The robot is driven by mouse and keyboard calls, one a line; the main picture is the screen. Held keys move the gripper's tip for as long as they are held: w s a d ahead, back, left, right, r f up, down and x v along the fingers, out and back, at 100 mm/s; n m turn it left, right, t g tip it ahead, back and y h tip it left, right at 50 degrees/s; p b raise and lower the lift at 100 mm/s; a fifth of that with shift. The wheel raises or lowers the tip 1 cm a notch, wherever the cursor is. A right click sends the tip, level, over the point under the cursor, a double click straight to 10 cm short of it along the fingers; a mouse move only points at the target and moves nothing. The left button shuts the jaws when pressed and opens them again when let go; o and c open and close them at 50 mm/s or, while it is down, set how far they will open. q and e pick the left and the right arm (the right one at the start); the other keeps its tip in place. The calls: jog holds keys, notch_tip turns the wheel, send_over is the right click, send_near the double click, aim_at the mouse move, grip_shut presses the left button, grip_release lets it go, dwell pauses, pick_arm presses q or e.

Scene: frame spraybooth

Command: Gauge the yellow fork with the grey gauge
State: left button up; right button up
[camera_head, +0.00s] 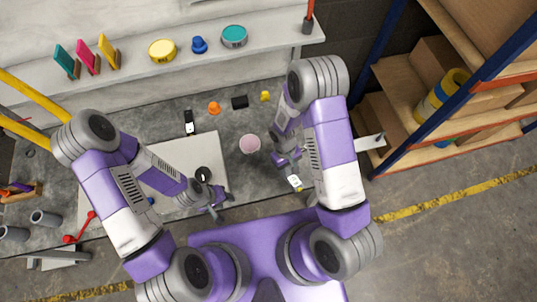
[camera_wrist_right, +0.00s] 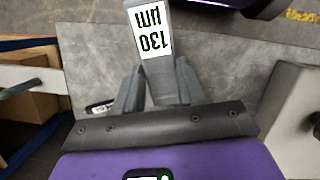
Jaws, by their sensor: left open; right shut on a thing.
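The grey gauge (camera_wrist_right: 160,75) is in my right gripper (camera_wrist_right: 160,92). Its white label face reads "130 µm", upside down in the right wrist view. In the head view my right gripper (camera_head: 287,160) holds the gauge (camera_head: 295,182) over the right part of the bench, near its front edge. Two yellow tubes (camera_head: 35,95), seemingly the yellow fork, come in at the left edge of the head view, well away from the gauge. Their far ends are cut off. My left gripper (camera_head: 218,203) is open and empty above the pale board.
A pale board (camera_head: 205,150) lies on the grey bench (camera_head: 160,115). A back shelf (camera_head: 130,70) holds tins and colour cards. A rack (camera_head: 400,90) stands right.

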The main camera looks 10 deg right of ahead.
jog(key=w+a+f+m+t+b, duration=0.1)
jog(key=w+a+f+m+t, duration=0.1)
jog(key=w+a+m, duration=0.3)
jog(key=w+f+m, duration=0.1)
jog(key=w, duration=0.3)
jog(key=shift+f+t+y, duration=0.15)
jog(key=shift+t+y, duration=0.15)
jog(key=shift+y, duration=0.1)
jog(key=shift+w+a, duration=0.1)
jog(key=shift+f+b, duration=2.25)
jog(key=shift+f, duration=0.25)
jog(key=o, duration=1.2)
jog(key=shift+o, duration=0.2)
